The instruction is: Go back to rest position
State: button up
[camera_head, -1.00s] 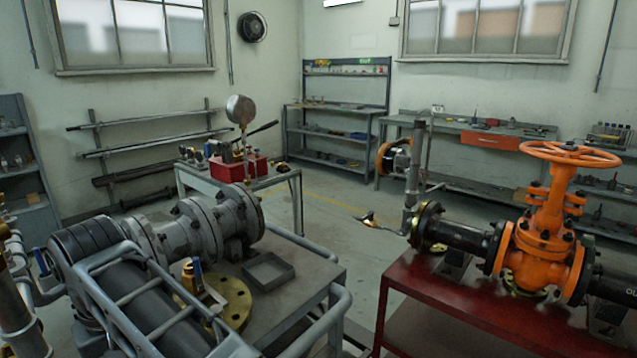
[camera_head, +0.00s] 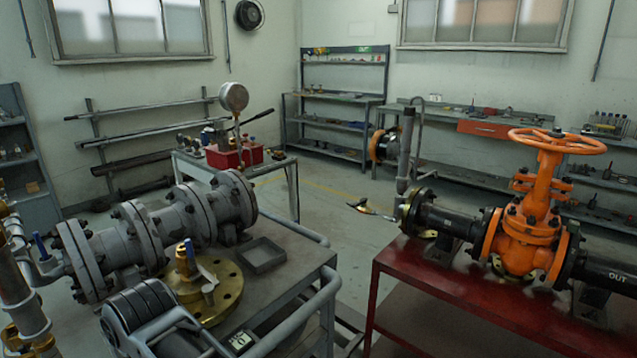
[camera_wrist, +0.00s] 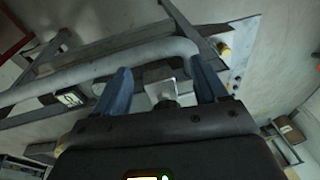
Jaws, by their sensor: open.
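My gripper (camera_wrist: 162,76) shows in the wrist view with its two blue-grey fingers spread apart. A small pale block shows between the fingers; I cannot tell whether it is part of my gripper or behind it. The grey tube rail (camera_wrist: 130,60) of a cart passes just beyond the fingers. In the head view part of my arm fills the bottom left, and my gripper cannot be made out. The orange gate valve (camera_head: 525,235) stands upright on the red bench (camera_head: 470,315) at the right, with its handwheel (camera_head: 557,142) on top, apart from my arm.
The grey cart (camera_head: 285,285) holds a flanged pipe assembly (camera_head: 155,235), a brass flange (camera_head: 225,290) and a small tray (camera_head: 262,256), close to my arm. A second cart with a red box (camera_head: 235,156) stands behind. Floor (camera_head: 325,205) shows between carts and bench.

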jog(key=s+d+f+m+t+y, duration=0.1)
jog(key=s+d+f+y, duration=0.1)
jog(key=s+d+f, duration=0.3)
jog(key=s+d+f+m+t+y, duration=0.1)
jog(key=s+d+f+m+y, duration=0.15)
jog(key=f, duration=0.45)
jog(key=s+d+m+t+h, duration=0.1)
jog(key=s+d+m+t, duration=0.1)
jog(key=s+d, duration=0.35)
jog(key=s+d+m+t, duration=0.1)
jog(key=s+d+t, duration=0.2)
jog(key=d, duration=0.6)
jog(key=s+d+m+t+h, duration=0.15)
jog(key=s+d, duration=0.25)
jog(key=d, duration=0.4)
jog(key=s+d+r+t+h, duration=0.2)
jog(key=s+d+r, duration=0.5)
jog(key=r, duration=0.4)
jog(key=s+d+r+m+t+h, duration=0.1)
jog(key=s+d+r+t+h, duration=0.1)
jog(key=s+d+r+t, duration=0.2)
jog(key=s+d+r, duration=0.3)
jog(key=d+r, duration=0.2)
jog(key=r, duration=0.1)
jog(key=shift+d+r, duration=0.35)
jog(key=shift+d, duration=0.05)
jog(key=shift+s, duration=0.1)
